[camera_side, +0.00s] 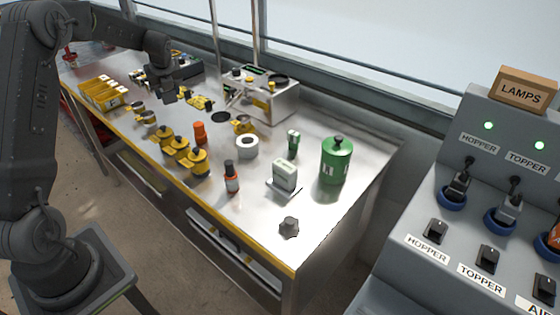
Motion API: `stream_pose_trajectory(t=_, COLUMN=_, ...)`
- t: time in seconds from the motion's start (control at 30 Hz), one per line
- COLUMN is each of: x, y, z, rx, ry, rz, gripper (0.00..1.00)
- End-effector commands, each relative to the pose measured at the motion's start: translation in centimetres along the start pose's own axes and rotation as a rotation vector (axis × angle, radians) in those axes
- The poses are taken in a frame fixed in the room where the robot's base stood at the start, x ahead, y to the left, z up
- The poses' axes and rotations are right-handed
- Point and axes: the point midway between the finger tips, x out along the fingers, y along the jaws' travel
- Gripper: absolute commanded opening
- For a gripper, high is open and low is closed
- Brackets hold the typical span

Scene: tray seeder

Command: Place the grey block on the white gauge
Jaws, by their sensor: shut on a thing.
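The white gauge (285,174) stands upright on a flat metal base toward the near right part of the steel bench. My gripper (172,98) is over the back left part of the bench, well left of and behind the gauge. Its jaws are shut on a small grey piece, apparently the grey block; grey fingers and block blend together, so its outline is hard to tell. The gripper is apart from the gauge.
A green canister (336,161) stands right of the gauge, and a small green bottle (293,142) stands behind it. A dark bottle (231,178), a white ring (247,147) and a dark grey knob-like piece (289,228) are nearby. Several yellow-black pots (194,161) line the front edge.

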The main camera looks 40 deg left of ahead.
Motion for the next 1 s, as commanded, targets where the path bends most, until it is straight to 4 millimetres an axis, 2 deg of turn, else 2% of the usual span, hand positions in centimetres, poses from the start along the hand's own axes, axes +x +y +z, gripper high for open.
stream_pose_trajectory(t=0.03, x=-1.6, y=-1.9, z=-1.9, rx=0.070, ry=-0.001, rz=-0.032, gripper=0.21)
stream_pose_trajectory(t=0.2, x=-6.1, y=-6.5, z=-8.2, rx=0.297, ry=0.001, rz=-0.123, gripper=0.21)
stream_pose_trajectory(t=0.4, x=-10.9, y=-9.6, z=-15.7, rx=0.547, ry=-0.003, rz=-0.225, gripper=0.21)
stream_pose_trajectory(t=0.53, x=-13.1, y=-10.4, z=-19.4, rx=0.667, ry=-0.008, rz=-0.273, gripper=0.21)
stream_pose_trajectory(t=0.73, x=-14.6, y=-10.9, z=-22.4, rx=0.756, ry=-0.010, rz=-0.309, gripper=0.21)
stream_pose_trajectory(t=0.87, x=-14.2, y=-12.0, z=-24.2, rx=0.771, ry=-0.010, rz=-0.313, gripper=0.21)
stream_pose_trajectory(t=1.0, x=-13.3, y=-14.1, z=-26.9, rx=0.772, ry=-0.009, rz=-0.312, gripper=0.21)
